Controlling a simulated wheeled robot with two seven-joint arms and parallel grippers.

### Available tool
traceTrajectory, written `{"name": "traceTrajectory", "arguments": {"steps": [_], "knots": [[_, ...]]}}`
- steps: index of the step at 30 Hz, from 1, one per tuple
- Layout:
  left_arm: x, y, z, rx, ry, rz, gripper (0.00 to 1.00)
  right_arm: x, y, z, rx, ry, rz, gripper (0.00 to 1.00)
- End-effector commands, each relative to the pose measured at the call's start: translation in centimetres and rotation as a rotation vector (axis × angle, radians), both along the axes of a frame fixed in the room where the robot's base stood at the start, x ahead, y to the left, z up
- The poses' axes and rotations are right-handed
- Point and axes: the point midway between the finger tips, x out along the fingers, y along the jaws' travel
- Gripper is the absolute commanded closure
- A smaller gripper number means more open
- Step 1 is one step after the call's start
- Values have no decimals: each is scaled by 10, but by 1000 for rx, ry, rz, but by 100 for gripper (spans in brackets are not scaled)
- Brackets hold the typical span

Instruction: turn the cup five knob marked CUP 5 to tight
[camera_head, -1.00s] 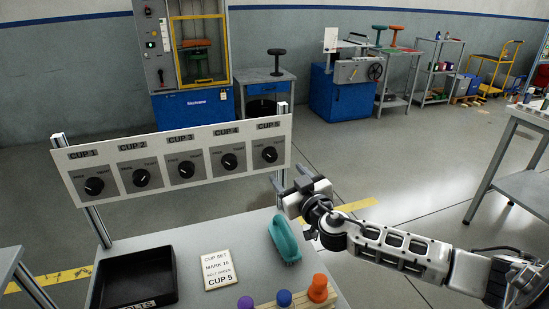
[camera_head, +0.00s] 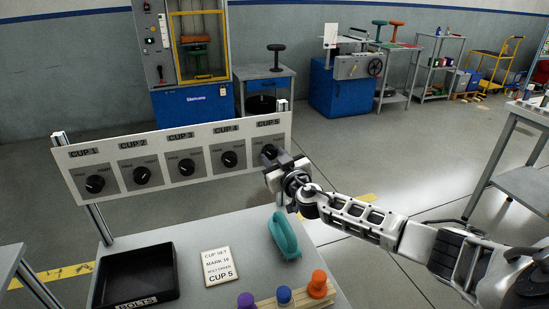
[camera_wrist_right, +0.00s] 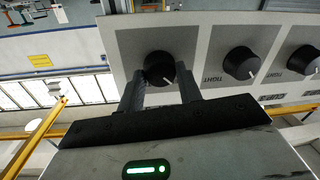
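The CUP 5 knob (camera_head: 268,150) is a black round knob at the right end of the white panel, partly hidden by my right gripper. In the right wrist view, which is upside down to the panel, the knob (camera_wrist_right: 159,67) sits between the fingertips of my right gripper (camera_wrist_right: 160,88). The fingers are apart, one on each side of the knob; I cannot tell whether they touch it. The knob's white pointer line is toward the lower right there, which is the upper left, FREE side, of the upright panel. My left gripper is not in view.
The CUP 4 knob (camera_head: 229,159) is just left, with more knobs beyond. Below are a black bolts tray (camera_head: 134,297), a white card (camera_head: 217,267) reading CUP 5, a teal clamp-like object (camera_head: 284,236) and coloured pegs.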

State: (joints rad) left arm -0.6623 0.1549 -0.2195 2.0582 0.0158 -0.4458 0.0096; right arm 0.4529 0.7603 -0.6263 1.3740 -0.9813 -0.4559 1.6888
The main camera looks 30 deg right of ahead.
Motion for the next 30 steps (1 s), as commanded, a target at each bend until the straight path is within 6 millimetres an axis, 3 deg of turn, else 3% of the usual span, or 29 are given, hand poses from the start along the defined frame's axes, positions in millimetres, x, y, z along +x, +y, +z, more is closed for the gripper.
{"name": "traceTrajectory", "arguments": {"steps": [14,30], "knots": [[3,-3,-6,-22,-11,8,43,0,1,-4,65,-16,1,87],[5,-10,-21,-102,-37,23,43,0,1,-4,502,-122,0,87]]}}
